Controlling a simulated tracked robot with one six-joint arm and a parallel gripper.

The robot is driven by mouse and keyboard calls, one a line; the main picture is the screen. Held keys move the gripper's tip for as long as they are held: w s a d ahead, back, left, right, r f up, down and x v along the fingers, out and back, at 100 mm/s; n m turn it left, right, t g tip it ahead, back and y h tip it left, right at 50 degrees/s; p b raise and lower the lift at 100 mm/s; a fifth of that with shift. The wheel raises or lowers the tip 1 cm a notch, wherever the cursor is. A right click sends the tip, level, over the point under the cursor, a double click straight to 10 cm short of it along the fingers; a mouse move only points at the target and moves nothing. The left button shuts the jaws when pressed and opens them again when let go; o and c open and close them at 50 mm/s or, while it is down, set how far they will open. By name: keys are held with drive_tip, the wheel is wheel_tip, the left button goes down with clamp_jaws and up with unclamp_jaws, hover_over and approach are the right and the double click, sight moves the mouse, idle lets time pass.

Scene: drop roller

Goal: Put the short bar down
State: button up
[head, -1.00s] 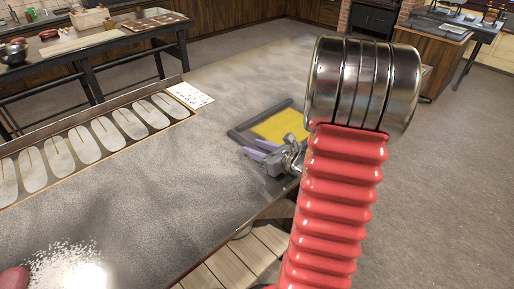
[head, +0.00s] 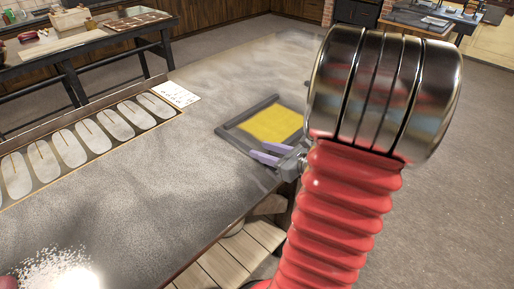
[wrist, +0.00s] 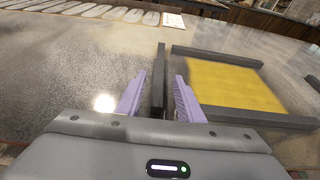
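The short bar (wrist: 158,80) is dark grey and shows in the wrist view between my gripper's two pale purple fingers. My gripper (wrist: 159,90) is open, with a visible gap on each side of the bar. The bar appears to lie on the table along the left side of a yellow sheet (wrist: 230,85), a little apart from the other dark bars; its near end is hidden by my gripper body. In the head view my gripper (head: 268,153) is at the lower edge of the dark frame around the yellow sheet (head: 270,124).
Dark bars run along the far side (wrist: 217,56) and near side (wrist: 260,118) of the yellow sheet. A row of pale insoles (head: 62,147) and a white card (head: 178,94) lie at the table's far left. White grains (head: 60,272) lie at bottom left. Grey tabletop between is clear.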

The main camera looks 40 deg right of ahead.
drive_tip(key=shift+v, duration=1.25)
